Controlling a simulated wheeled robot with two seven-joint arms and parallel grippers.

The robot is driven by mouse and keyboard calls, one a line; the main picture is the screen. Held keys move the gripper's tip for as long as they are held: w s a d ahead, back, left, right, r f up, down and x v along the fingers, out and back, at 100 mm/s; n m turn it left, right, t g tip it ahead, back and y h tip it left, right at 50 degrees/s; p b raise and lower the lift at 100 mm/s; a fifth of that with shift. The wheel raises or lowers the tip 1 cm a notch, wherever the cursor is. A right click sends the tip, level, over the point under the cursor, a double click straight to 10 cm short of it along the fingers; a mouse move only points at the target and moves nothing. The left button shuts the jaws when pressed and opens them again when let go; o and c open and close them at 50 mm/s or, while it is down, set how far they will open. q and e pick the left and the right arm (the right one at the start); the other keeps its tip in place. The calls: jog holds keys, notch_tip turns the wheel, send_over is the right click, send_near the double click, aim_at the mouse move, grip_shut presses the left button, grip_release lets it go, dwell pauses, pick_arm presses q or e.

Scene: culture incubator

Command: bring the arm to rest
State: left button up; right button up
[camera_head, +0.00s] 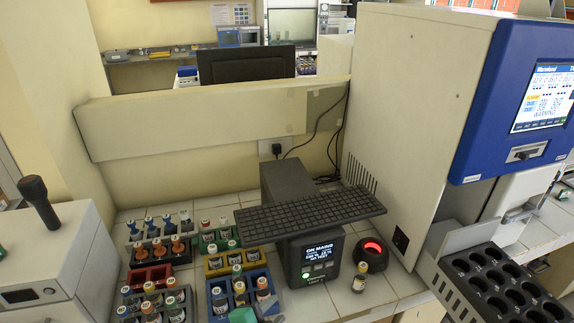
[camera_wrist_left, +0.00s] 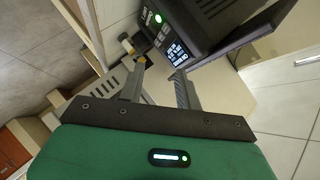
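My left gripper (camera_wrist_left: 160,68) is open, with its two dark fingers spread and nothing between them in the left wrist view. A small piece of its green body (camera_head: 243,315) shows at the bottom edge of the head view; its fingers are hard to make out there. My right gripper is in neither view.
The black device with a lit screen (camera_head: 318,252) stands mid-bench under a dark gridded plate (camera_head: 310,211). Coloured racks of vials (camera_head: 152,277) crowd its left. At right are the tall white incubator (camera_head: 425,90) and a black holed tray (camera_head: 497,285). Little bench is free.

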pick_arm(q)
jog(key=s+a+f+n+g+y, duration=0.35)
jog(key=s+a+n, duration=0.35)
jog(key=s+a, duration=0.3)
jog(key=s+a+f+n+g+y, duration=0.3)
jog(key=s+a+f+n+g, duration=0.1)
jog(key=s+a+n, duration=0.5)
notch_tip(320, 180, down, 30)
jog(key=m+g, duration=0.1)
jog(key=g, duration=0.1)
jog(key=s+a+f, duration=0.2)
jog(key=s+f, duration=0.8)
jog(key=f, duration=0.1)
jog(key=s+a+f+b, duration=0.1)
jog(key=s+a+f, duration=0.1)
jog(key=s+f, duration=0.8)
jog(key=shift+s+f+m+g, duration=0.3)
jog(key=shift+f+g, duration=0.15)
jog(key=shift+f, duration=0.25)
jog(key=shift+w, duration=0.2)
